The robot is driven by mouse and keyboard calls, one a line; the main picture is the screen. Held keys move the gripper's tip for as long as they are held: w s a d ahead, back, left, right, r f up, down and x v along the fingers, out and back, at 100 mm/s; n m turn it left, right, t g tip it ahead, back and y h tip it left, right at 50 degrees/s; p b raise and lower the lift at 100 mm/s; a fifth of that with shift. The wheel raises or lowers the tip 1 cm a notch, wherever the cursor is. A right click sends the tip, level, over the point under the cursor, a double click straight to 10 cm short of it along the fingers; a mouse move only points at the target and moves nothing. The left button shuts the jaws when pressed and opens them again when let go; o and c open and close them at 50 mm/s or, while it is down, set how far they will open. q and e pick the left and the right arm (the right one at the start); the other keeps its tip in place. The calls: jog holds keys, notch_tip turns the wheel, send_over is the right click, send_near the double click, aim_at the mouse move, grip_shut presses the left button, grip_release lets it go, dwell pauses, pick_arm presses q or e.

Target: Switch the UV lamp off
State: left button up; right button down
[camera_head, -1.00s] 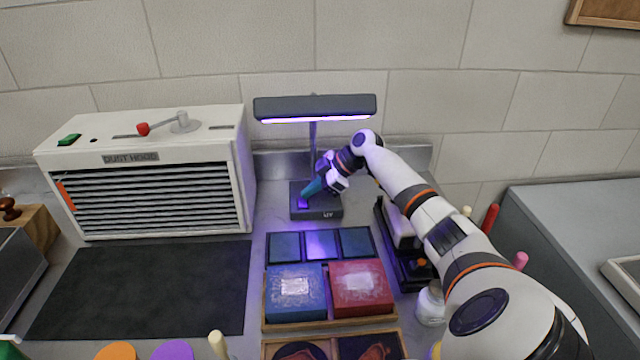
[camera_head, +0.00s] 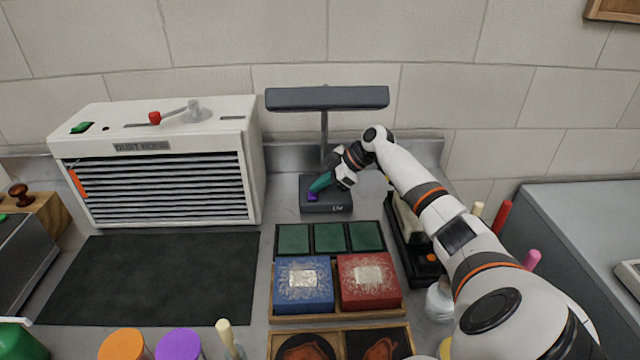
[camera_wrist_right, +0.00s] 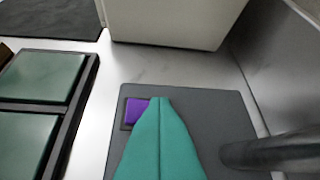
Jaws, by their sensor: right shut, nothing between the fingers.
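The UV lamp has a dark hood (camera_head: 328,98) on a thin post and a dark base (camera_head: 327,207) marked UV. Its hood shows no light. A purple button (camera_head: 312,197) sits on the base; it also shows in the right wrist view (camera_wrist_right: 136,111), partly hidden by my fingers. My right gripper (camera_head: 317,187) is shut and empty, its teal fingertips (camera_wrist_right: 159,104) just over or beside the button. I cannot tell if they touch it. My left gripper is not clearly in view.
A white dust hood (camera_head: 160,165) with a red-knobbed lever stands left of the lamp. A tray with green tiles (camera_head: 330,238) and blue (camera_head: 303,284) and red boxes (camera_head: 369,281) lies in front. A dark mat (camera_head: 150,283) is clear.

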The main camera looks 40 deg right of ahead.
jog(key=shift+s+a+p, duration=0.35)
jog(key=shift+s+p, duration=0.05)
jog(key=shift+s+a, duration=0.15)
jog(key=shift+s, duration=0.05)
jog(key=shift+r, duration=0.25)
jog(key=p+v, duration=0.4)
jog(key=v, duration=0.7)
jog(key=shift+d+p, duration=0.3)
jog(key=shift+s+r, duration=0.15)
